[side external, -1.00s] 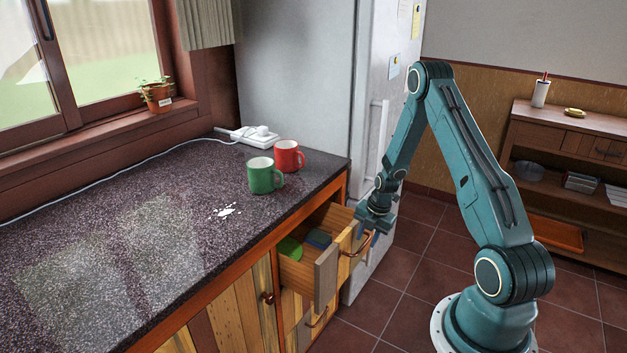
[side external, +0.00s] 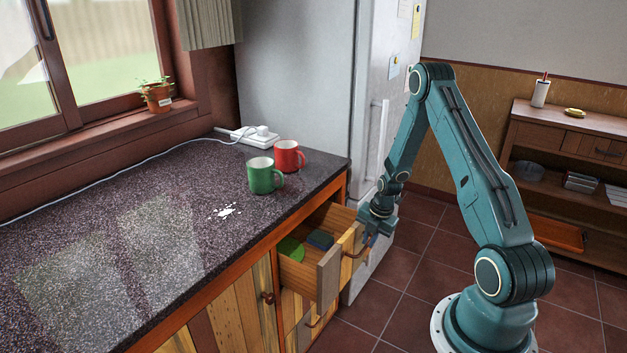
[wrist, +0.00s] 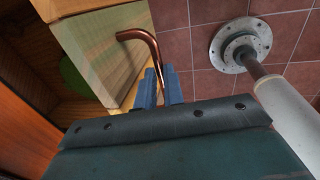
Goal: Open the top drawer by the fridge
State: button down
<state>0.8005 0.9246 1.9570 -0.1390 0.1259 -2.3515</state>
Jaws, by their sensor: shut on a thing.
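The top drawer (side external: 328,268) beside the fridge (side external: 362,120) stands pulled out from under the countertop. Inside it lie a green item (side external: 291,249) and a dark blue item (side external: 320,239). Its copper-coloured handle (side external: 352,253) is on the front. My gripper (side external: 370,240) is at the handle's far end. In the wrist view the blue fingers of my gripper (wrist: 161,88) are closed around one leg of the handle (wrist: 141,36), beside the wooden drawer front (wrist: 112,55).
A green mug (side external: 263,178) and a red mug (side external: 287,157) stand on the countertop (side external: 150,235) near a white spill (side external: 225,212). A power strip (side external: 250,135) lies behind them. The tiled floor (side external: 415,265) in front of the drawer is clear.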

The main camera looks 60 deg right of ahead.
jog(key=s, duration=0.8)
jog(key=shift+s, duration=0.3)
jog(key=c, duration=1.5)
grip_release()
jog(key=shift+r, duration=0.15)
notch_tip(320, 180, up, 13)
jog(key=s, duration=0.2)
jog(key=shift+s+r, duration=0.15)
jog(key=shift+s, duration=0.15)
